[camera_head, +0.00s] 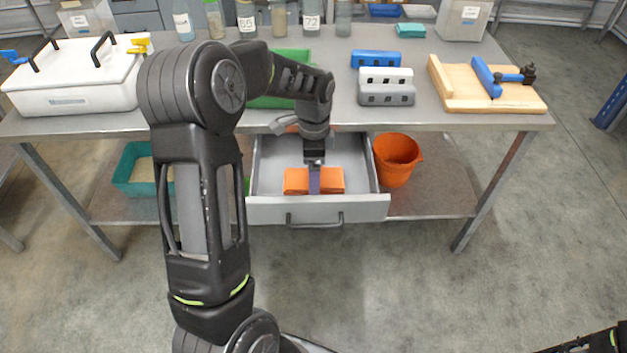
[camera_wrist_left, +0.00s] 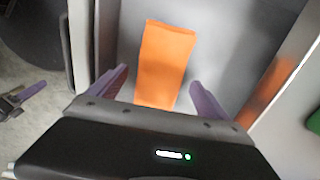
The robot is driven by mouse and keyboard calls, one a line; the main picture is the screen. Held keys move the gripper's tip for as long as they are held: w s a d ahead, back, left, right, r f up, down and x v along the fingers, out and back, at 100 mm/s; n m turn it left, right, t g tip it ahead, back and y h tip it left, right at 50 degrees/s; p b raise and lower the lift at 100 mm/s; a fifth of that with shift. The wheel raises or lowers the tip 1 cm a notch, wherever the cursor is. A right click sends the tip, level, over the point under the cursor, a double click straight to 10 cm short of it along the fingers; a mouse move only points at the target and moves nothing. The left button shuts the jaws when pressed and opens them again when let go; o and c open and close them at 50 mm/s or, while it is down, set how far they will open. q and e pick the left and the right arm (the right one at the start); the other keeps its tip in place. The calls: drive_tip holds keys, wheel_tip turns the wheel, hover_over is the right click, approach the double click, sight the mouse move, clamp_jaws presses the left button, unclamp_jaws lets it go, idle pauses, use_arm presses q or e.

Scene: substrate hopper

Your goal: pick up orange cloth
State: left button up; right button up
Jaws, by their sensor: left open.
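The orange cloth (camera_head: 329,180) is a flat folded rectangle lying in the open grey drawer (camera_head: 350,209) under the table. My left gripper (camera_head: 314,182) reaches down into the drawer over the cloth and hides part of its middle in the head view. In the left wrist view the cloth (camera_wrist_left: 165,62) extends ahead from between the two purple fingers of the left gripper (camera_wrist_left: 158,95). The fingers are apart, one on each side of the cloth, with visible gaps. I cannot tell whether they touch the drawer floor. My right gripper is not seen; only part of my right arm shows at the lower right.
The table edge (camera_head: 450,126) lies above and behind the drawer. An orange bucket (camera_head: 398,160) stands right of the drawer, and a teal bin (camera_head: 130,172) left on the lower shelf. A green tray (camera_head: 290,58), a white lidded box (camera_head: 75,75) and a wooden board (camera_head: 500,95) are on the table.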

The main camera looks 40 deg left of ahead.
use_arm(q)
wheel_tip(320, 180, down, 3)
drive_tip(key=shift+r, duration=0.2)
drive_tip(key=shift+c, duration=0.2)
drive_tip(key=c, duration=1.4)
wheel_tip(320, 180, up, 10)
drive_tip(key=shift+r+p, duration=0.1)
drive_tip(key=shift+p, duration=0.2)
idle(0.5)
